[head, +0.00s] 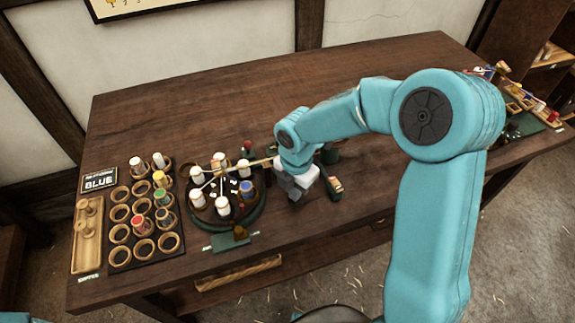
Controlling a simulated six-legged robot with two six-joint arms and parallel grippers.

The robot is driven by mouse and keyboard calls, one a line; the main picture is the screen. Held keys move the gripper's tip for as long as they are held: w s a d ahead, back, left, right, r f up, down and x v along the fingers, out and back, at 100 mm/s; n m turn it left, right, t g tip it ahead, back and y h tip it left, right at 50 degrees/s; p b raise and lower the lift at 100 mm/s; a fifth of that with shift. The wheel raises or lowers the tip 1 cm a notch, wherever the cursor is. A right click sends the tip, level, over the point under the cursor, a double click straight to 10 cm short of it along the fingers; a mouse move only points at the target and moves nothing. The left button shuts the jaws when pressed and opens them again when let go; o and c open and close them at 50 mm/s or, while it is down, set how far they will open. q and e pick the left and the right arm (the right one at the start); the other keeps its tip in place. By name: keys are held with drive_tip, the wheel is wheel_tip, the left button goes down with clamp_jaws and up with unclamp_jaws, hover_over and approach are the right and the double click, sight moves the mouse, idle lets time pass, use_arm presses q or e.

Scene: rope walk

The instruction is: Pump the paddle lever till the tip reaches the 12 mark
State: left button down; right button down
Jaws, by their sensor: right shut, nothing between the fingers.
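A round dark green turntable (252,222) stands on the bench, with several white and coloured spools on it. A thin pale wooden arm (243,165) runs over it toward my right gripper. My right gripper (291,190) is shut and empty, low over the bench just right of the turntable. I cannot tell whether this is the paddle lever; my wrist covers part of this area. The tip and the 12 mark cannot be made out. My left gripper is out of view.
A dark rack (170,243) of round wooden cups, some holding spools, lies left of the turntable. Beside it are a wooden tray (76,262) and a sign reading BLUE (99,180). The back of the bench (215,98) is clear. More coloured items lie at the far right.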

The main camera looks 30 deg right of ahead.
drive_tip(key=shift+f, duration=0.3)
idle(0.4)
wheel_tip(320, 180, up, 6)
drive_tip(key=p, duration=0.5)
drive_tip(key=shift+w+r+p, duration=0.15)
drive_tip(key=shift+r+p, duration=0.1)
drive_tip(key=shift+p, duration=0.05)
drive_tip(key=shift+f, duration=0.1)
drive_tip(key=shift+f, duration=0.2)
idle(0.5)
drive_tip(key=shift+f+b, duration=2.3)
drive_tip(key=shift+f, duration=0.65)
